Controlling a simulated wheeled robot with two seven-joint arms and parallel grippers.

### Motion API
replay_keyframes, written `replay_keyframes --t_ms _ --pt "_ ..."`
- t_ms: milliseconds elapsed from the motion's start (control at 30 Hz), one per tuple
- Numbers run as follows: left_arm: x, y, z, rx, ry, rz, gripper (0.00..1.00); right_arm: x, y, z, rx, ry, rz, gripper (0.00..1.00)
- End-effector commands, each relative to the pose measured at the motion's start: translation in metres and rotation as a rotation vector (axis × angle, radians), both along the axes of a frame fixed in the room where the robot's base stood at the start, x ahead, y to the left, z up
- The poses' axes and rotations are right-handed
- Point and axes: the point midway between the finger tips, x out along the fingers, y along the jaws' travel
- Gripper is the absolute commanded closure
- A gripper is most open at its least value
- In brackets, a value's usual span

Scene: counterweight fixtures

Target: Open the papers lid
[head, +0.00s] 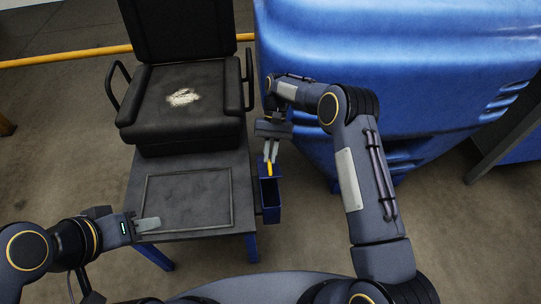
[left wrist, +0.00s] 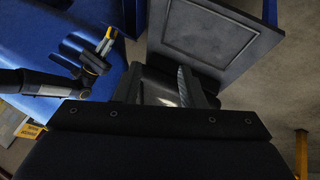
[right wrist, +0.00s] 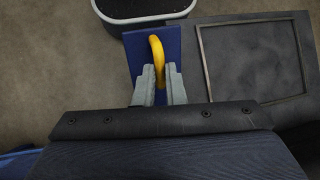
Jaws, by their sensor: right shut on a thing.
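A small dark-blue box (head: 271,214) hangs at the right side of a dark table, with a yellow handle (head: 269,169) at its top. In the right wrist view the yellow handle (right wrist: 157,50) arches from a flat blue plate (right wrist: 137,55). My right gripper (head: 271,158) is shut on the handle; its fingers (right wrist: 158,85) hide the handle's near end. I cannot tell whether the blue plate is the papers lid or how far it is raised. My left gripper (head: 148,224) is over the table's near left edge, empty, its fingers (left wrist: 156,85) apart.
The dark table (head: 190,168) has a framed rectangular panel (head: 190,200) on its top. A worn black armchair (head: 180,75) stands behind it. A big blue moulded body (head: 400,60) is close to my right arm. A yellow bar (head: 60,60) runs across the back.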

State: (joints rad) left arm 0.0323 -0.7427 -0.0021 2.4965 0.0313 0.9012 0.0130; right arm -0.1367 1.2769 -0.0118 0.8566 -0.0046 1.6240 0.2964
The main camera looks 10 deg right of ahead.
Motion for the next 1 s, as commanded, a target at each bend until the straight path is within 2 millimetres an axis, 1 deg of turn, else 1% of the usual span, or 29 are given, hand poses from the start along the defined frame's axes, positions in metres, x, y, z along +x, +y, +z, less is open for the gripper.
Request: replay_keyframes --t_ms 300,333,467,567,600,667,767,867,1000 --pt "0.000 0.000 0.000 0.000 0.000 0.000 0.64 0.001 0.000 0.000 0.000 0.000 -0.001 1.00" --pt "0.000 0.000 0.000 0.000 0.000 0.000 0.65 0.001 0.000 0.000 0.000 -0.001 -0.002 1.00" --pt "0.002 -0.001 0.001 -0.012 0.014 0.006 0.82 0.001 0.000 0.000 0.000 -0.001 -0.002 1.00" --pt "0.009 -0.003 0.003 -0.053 0.065 0.030 0.95 0.000 0.000 0.000 -0.001 -0.001 -0.001 1.00" --pt "0.014 -0.004 0.004 -0.079 0.096 0.045 1.00 0.000 0.000 0.000 -0.001 -0.001 -0.001 1.00" --pt "0.022 -0.008 0.006 -0.127 0.154 0.074 1.00 0.000 0.000 0.000 -0.001 -0.001 -0.001 1.00" --pt "0.042 -0.014 0.008 -0.220 0.274 0.139 1.00 0.000 0.000 0.000 -0.001 -0.001 -0.001 1.00" --pt "0.064 -0.022 0.007 -0.316 0.402 0.210 1.00 0.000 0.000 0.000 -0.001 -0.001 -0.001 1.00" --pt "0.098 -0.034 0.000 -0.442 0.585 0.315 1.00 0.000 0.000 0.000 -0.001 -0.001 -0.001 1.00"
